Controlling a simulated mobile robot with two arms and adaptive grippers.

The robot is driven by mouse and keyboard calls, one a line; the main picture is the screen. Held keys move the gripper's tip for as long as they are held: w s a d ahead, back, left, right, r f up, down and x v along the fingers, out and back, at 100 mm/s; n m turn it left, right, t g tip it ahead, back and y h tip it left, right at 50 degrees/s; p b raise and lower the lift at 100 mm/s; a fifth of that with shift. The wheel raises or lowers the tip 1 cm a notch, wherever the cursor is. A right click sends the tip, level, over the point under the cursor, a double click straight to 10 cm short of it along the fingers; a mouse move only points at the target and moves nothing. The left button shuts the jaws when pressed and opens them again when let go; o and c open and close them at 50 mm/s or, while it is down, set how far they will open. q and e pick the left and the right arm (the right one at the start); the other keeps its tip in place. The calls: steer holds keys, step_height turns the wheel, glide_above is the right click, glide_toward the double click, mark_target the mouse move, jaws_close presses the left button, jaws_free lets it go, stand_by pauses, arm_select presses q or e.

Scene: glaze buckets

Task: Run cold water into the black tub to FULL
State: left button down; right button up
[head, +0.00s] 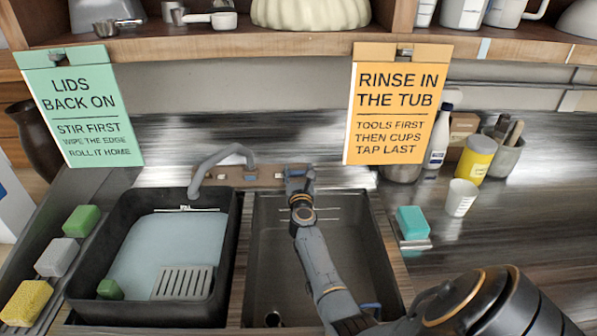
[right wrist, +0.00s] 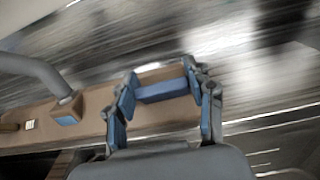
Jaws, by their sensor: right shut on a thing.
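The black tub (head: 86,250) stands at the left in the head view. A pale blue, water-like surface (head: 165,240) shows inside it, its far edge just below a white mark reading FULL (head: 185,210). The grey tap spout (head: 222,153) arches over the tub's far wall; I make out no stream from it. My right gripper (head: 300,178) is at the brown tap ledge (head: 230,176), behind the sink. In the right wrist view its fingers are shut on a blue tap handle (right wrist: 162,90). The spout base (right wrist: 67,110) is to its left. My left gripper is out of view.
The empty-looking metal sink (head: 265,240) is beside the tub. A slotted grate (head: 183,283) and a green block (head: 110,289) lie in the tub. Sponges (head: 57,256) line the left. A teal sponge (head: 412,222) and white cup (head: 461,197) stand right. Two signs hang above.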

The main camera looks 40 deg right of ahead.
steer(key=shift+r+n+t+y+p, duration=0.2)
steer(key=shift+n+t+y+p, duration=0.45)
steer(key=shift+n+y, duration=0.4)
steer(key=shift+n+t+y+p, duration=0.35)
steer(key=shift+n+y, duration=0.2)
steer(key=shift+n, duration=0.4)
steer(key=shift+f+n+t+y, duration=0.2)
steer(key=shift+n+t+y, duration=0.1)
steer(key=shift+n+y, duration=1.05)
steer(key=shift+a, duration=0.1)
steer(key=o, duration=1.2)
steer(key=shift+w, duration=0.1)
steer(key=v, duration=1.2)
steer(key=shift+f, duration=0.1)
